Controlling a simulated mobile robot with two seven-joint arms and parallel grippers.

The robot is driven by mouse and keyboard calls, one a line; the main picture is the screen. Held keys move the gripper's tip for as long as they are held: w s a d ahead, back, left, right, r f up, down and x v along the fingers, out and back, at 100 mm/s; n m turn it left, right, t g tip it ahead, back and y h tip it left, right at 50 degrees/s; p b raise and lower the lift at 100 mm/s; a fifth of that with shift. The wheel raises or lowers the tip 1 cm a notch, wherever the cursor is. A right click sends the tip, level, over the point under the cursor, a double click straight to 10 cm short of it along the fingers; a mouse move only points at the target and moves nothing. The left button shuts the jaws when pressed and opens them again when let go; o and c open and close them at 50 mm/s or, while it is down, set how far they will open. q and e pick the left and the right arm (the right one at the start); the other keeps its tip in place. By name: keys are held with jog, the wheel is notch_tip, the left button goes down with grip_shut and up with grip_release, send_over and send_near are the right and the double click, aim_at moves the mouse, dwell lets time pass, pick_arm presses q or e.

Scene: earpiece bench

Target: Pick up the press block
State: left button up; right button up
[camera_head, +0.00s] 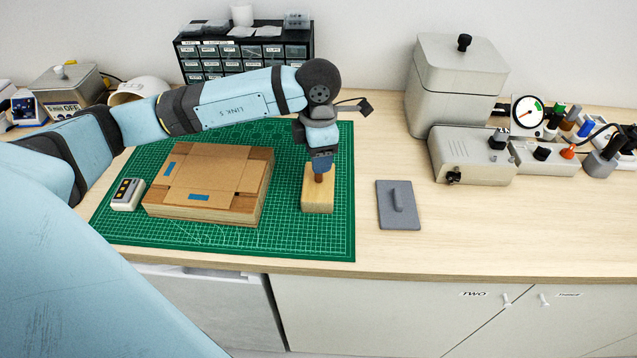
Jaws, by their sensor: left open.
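The press block (317,199) is a pale wooden block with a brown upright knob, standing on the green cutting mat (300,240) right of the mat's middle. My left gripper (319,174) points down directly over it, with its fingertips at the knob. The gripper is open, and its fingers partly hide the top of the knob. Whether the fingers touch the knob cannot be told. My right gripper is not in view.
A flat cardboard piece on a wooden board (205,215) lies left of the block. A small grey device (127,194) sits at its left. A grey plate with a handle (398,205) lies to the right. Drawers (190,60) and grey machines (455,85) stand behind.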

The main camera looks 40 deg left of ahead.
pick_arm(q)
jog(key=shift+f, duration=0.35)
grip_shut()
jog(key=shift+r, duration=0.1)
